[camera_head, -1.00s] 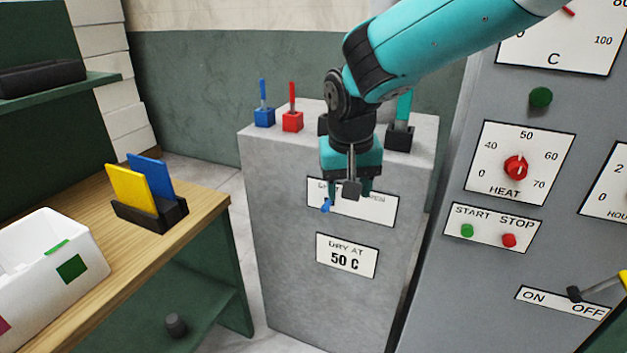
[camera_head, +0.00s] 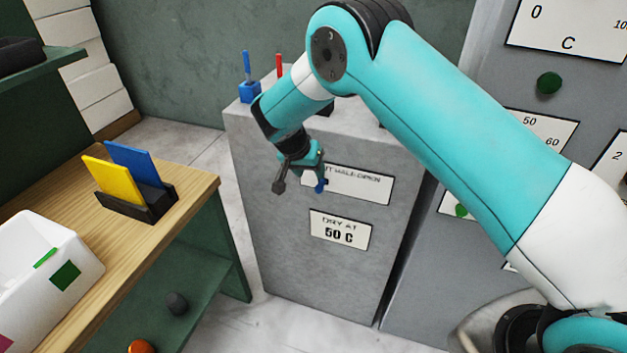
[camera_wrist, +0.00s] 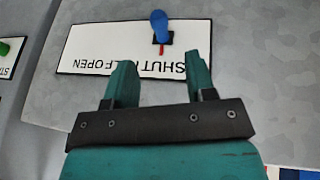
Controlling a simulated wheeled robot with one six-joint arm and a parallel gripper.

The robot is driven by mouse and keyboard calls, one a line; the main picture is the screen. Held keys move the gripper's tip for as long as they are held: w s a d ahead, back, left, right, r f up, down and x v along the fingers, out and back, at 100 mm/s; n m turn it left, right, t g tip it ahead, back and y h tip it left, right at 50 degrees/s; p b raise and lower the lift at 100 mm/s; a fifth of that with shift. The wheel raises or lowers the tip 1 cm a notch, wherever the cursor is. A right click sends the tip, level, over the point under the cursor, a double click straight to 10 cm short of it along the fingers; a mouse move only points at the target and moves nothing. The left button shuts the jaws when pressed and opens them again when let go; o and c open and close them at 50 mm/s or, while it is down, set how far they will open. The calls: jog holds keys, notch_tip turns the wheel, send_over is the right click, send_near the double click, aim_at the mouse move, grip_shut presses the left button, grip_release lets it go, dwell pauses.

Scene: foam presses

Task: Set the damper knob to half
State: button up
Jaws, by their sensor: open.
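The damper knob (camera_wrist: 159,26) is a blue knob on a black square with a small red mark, in front of a white plate (camera_wrist: 80,50). The plate is upside down in the wrist view and reads SHUT, HALF (partly hidden) and OPEN. The red mark points toward the lettering, nearest SHUT. In the head view the knob (camera_head: 320,186) is at the lower left of the plate (camera_head: 370,186), on the grey cabinet. My gripper (camera_wrist: 162,72) is open and empty. Its fingers straddle the knob's line, with the knob beyond their tips and apparently untouched.
A DRY AT 50 C sign (camera_head: 340,231) is below the plate. Blue (camera_head: 249,91) and red levers stand on the cabinet top. A wooden bench (camera_head: 195,205) with yellow and blue cards is at left. A grey control panel is at right, partly behind my arm.

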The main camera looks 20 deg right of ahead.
aim_at(318, 185)
jog(key=p+x, duration=0.1)
jog(key=x, duration=0.7)
jog(key=shift+f+p, duration=0.1)
jog(key=shift+p, duration=0.3)
jog(key=shift+c, duration=0.5)
grip_shut()
